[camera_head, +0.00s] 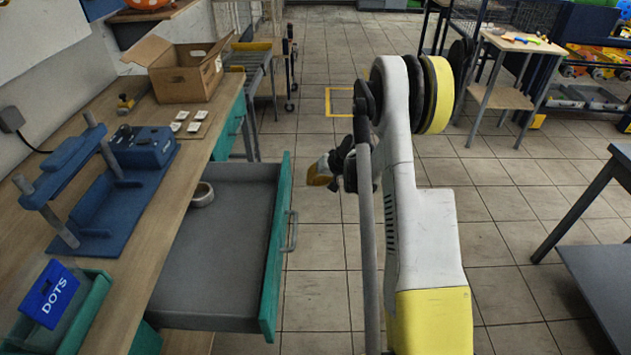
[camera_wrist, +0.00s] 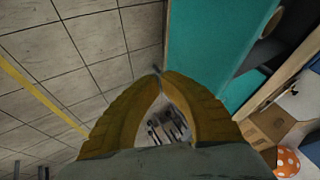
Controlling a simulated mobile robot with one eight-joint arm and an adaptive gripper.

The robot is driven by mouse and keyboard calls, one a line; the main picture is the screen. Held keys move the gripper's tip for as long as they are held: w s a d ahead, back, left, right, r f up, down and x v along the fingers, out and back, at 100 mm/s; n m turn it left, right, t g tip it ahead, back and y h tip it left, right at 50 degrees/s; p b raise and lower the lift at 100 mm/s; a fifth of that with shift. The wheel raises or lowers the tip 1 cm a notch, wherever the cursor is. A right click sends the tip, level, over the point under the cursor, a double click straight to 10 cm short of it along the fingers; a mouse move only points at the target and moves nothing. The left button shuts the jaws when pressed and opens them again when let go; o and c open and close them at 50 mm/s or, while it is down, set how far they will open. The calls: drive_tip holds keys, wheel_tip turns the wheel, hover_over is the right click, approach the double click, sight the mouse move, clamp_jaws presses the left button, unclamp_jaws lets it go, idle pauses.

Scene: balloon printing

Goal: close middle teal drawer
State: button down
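The teal drawer stands pulled out from the workbench; its grey tray (camera_head: 205,275) and teal front (camera_head: 277,250) show in the head view. A grey bar handle (camera_head: 291,230) is on the front's outer face. My gripper (camera_head: 320,174), with yellow fingers, is outside the drawer, to the right of the front's far end. In the wrist view the fingertips of my gripper (camera_wrist: 161,75) meet, with a gap lower between the fingers. The teal surface (camera_wrist: 212,45) lies just right of them. A small grey bit shows at the tips; I cannot tell if it is the handle.
A tape roll (camera_head: 202,194) lies in the drawer. The workbench (camera_head: 120,240) holds a blue press (camera_head: 90,195), a cardboard box (camera_head: 183,70) and a DOTS bin (camera_head: 55,300). Tiled floor (camera_head: 320,290) is clear right of the drawer. A dark table (camera_head: 600,270) stands at the right.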

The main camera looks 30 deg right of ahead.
drive_tip(key=w+a+f+b, duration=0.3)
drive_tip(key=w+a, duration=0.1)
drive_tip(key=shift+w+f, duration=0.2)
drive_tip(key=shift+w, duration=0.2)
drive_tip(key=shift+a, duration=0.1)
